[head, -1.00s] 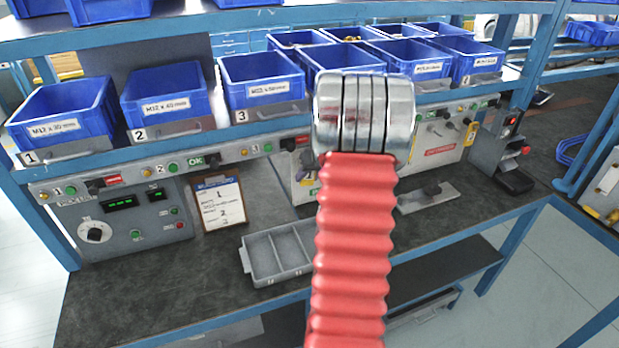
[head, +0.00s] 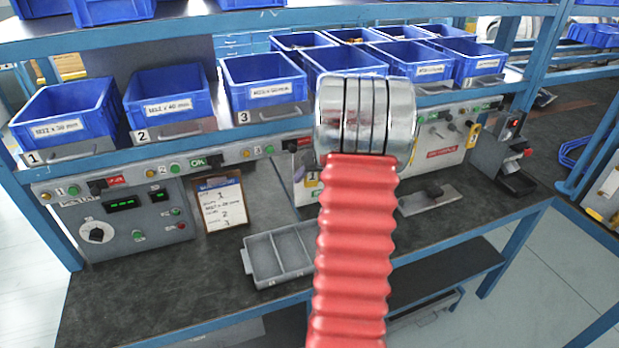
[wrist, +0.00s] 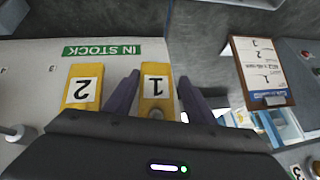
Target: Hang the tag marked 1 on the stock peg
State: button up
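The yellow tag marked 1 (wrist: 157,95) is upside down in the wrist view, in front of the pale panel and level with another yellow tag marked 2 (wrist: 83,88). My gripper (wrist: 158,78) has one purple finger on each side of tag 1, with a narrow gap showing on both sides, so it looks open around the tag. In the head view, tag 1 (head: 313,178) shows just left of my red arm, with a purple finger beside it. A green IN STOCK label (wrist: 102,50) is on the panel. I cannot tell which peg is the stock peg.
A clipboard (head: 220,205) leans left of the panel. A grey divided tray (head: 280,255) lies on the bench in front. A bare peg (wrist: 15,133) shows at the wrist view's left edge. Another yellow tag (head: 473,133) hangs further right. Blue bins stand on the shelf above.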

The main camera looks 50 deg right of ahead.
jog(key=shift+o, duration=0.6)
jog(key=shift+r, duration=0.1)
jog(key=v, duration=1.3)
jog(key=shift+s, duration=0.25)
jog(key=shift+a+r, duration=0.1)
